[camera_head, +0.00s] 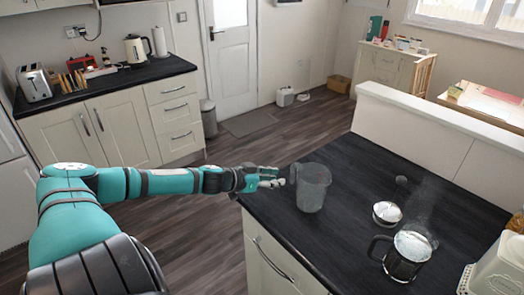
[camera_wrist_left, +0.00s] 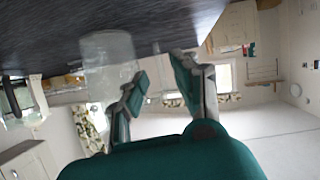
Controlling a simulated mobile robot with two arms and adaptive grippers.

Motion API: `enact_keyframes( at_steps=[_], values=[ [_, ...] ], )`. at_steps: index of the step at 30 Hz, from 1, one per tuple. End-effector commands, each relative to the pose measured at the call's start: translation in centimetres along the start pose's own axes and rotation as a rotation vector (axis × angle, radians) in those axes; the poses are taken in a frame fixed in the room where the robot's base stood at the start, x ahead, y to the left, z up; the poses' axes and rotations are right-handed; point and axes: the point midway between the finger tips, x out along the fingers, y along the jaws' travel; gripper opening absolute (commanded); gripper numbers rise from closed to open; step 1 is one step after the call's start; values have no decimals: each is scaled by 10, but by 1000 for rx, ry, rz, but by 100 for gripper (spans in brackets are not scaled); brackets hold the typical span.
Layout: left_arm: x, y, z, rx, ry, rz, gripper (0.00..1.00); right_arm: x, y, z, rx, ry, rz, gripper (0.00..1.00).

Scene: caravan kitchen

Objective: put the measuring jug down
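The measuring jug (camera_head: 314,190) is a translucent grey jug. It stands upright on the dark countertop (camera_head: 345,240) of the near counter, close to its left edge, with its handle towards my left gripper. My left gripper (camera_head: 274,177) is just left of the jug, around handle height. In the left wrist view the picture is turned over, and the jug (camera_wrist_left: 108,62) seems to hang from the countertop (camera_wrist_left: 60,35). There, the fingers of the left gripper (camera_wrist_left: 156,72) are spread with nothing visible between them, and the jug shows beyond one finger. My right gripper is not in view.
A white raised ledge (camera_head: 430,115) bounds the counter's back. The floor (camera_head: 200,230) left of the counter is clear.

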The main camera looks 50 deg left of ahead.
Motion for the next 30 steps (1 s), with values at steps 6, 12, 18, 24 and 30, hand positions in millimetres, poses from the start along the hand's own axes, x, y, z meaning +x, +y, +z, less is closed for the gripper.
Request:
enact_keyframes(
  at_steps=[6,12,18,24,30],
  values=[
    [-19,0,0,3,-5,1,29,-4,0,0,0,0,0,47],
    [-37,1,-2,1,-3,2,29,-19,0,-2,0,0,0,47],
    [-46,0,-2,2,-1,1,29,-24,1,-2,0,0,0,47],
    [-47,0,-2,3,0,0,29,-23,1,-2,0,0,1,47],
    [-46,0,-2,4,0,0,29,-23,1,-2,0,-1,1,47]
  ],
)
